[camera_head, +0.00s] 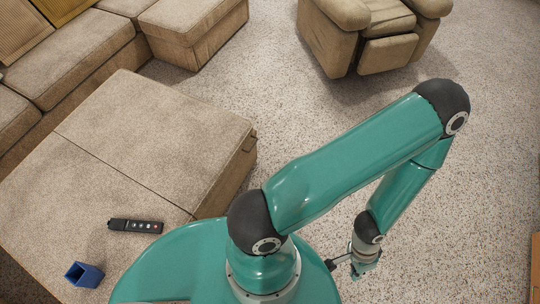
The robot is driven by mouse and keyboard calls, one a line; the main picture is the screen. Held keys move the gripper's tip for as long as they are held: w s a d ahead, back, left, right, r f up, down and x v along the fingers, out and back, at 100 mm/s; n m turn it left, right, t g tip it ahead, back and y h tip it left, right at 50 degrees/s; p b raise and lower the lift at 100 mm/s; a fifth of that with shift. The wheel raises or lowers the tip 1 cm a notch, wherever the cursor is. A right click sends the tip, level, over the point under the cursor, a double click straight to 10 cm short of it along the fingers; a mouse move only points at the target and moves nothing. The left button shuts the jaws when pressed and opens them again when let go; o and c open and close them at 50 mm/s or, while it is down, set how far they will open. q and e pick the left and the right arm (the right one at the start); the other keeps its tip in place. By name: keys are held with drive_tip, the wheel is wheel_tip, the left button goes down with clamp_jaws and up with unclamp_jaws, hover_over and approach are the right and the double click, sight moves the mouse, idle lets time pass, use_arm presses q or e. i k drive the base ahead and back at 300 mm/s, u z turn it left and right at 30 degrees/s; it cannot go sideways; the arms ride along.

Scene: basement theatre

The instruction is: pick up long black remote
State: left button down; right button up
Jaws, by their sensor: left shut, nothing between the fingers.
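The long black remote (135,226) lies flat on the beige upholstered ottoman (150,120) at the lower left, with a few small buttons showing on its top. My left gripper (361,270) hangs over the carpet at the lower right of centre, far to the right of the remote and beyond the ottoman's edge. It is shut and empty, small in view and pointing downward. My teal arm (350,160) arches above it. My right gripper is not in view.
A small blue open-topped box (84,274) stands on the ottoman near the remote. A beige sectional sofa (80,55) lies at the upper left and a recliner (370,35) at the top.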

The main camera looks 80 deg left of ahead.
sight(127, 226)
drive_tip(key=z, duration=0.15)
drive_tip(key=i, duration=0.25)
drive_tip(key=u, duration=3.35)
drive_tip(key=i, duration=0.3)
drive_tip(key=u, duration=1.45)
drive_tip(key=k, duration=0.9)
drive_tip(key=u, duration=0.15)
drive_tip(key=i, duration=0.95)
drive_tip(key=z, duration=0.05)
